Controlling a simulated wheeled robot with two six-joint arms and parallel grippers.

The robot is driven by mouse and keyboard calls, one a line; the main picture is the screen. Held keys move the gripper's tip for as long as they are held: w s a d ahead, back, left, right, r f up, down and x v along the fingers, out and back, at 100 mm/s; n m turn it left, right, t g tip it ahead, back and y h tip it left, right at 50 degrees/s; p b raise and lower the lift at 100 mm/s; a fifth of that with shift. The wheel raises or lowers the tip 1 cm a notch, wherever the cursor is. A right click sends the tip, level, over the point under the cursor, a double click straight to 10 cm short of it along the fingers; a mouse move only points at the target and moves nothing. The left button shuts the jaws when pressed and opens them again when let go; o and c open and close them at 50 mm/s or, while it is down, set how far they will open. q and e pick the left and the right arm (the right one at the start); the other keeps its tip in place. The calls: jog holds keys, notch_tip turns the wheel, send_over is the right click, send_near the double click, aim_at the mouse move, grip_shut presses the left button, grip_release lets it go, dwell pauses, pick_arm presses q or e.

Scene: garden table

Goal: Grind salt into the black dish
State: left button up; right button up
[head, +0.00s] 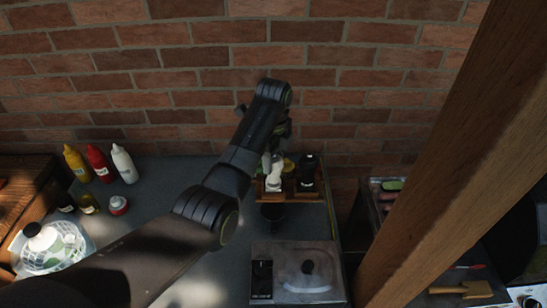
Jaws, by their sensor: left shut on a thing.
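My left gripper (275,150) reaches over the wooden rack (292,197) from the left, mostly hidden behind my own arm. It is shut on a pale thing, which looks like the white grinder (273,180) at the rack's left side. I cannot tell whether the grinder is standing in the rack or lifted. A dark grinder (306,180) stands to its right in the rack. A small black dish (272,214) sits on the grey table just in front of the rack. Its inside is too dark to read. My right gripper is out of view.
A metal lidded box (318,283) stands in front of the dish. Yellow (75,162), red (98,163) and white (124,164) bottles stand at the back left. A white basket (72,258) is at the left. A wooden post (440,150) rises at the right.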

pick_arm(q)
jog(key=n, duration=0.6)
jog(key=shift+n, duration=0.3)
jog(key=n, duration=0.6)
jog(key=m, duration=0.6)
jog(key=shift+m, duration=0.3)
jog(key=o, duration=0.9)
jog(key=shift+o, duration=0.2)
jog(key=shift+a, duration=0.1)
